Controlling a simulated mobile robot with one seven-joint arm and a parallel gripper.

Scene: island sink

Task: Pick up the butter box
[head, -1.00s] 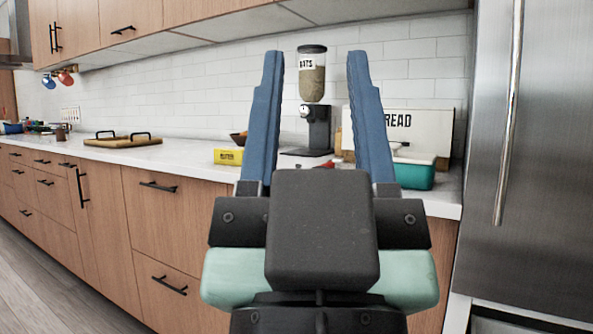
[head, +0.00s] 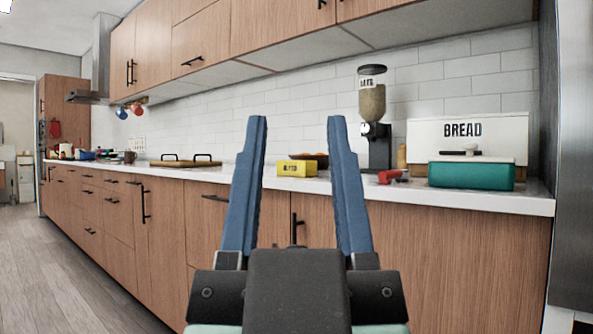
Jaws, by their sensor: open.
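The butter box (head: 297,169) is a small yellow box with dark lettering.
To the right of the box stand an oats dispenser (head: 372,115), a red object (head: 392,176), a teal container (head: 470,175) and a white bread box (head: 428,138). A wooden tray (head: 185,162) lies to the left. Bare counter (head: 235,168) separates tray and box.

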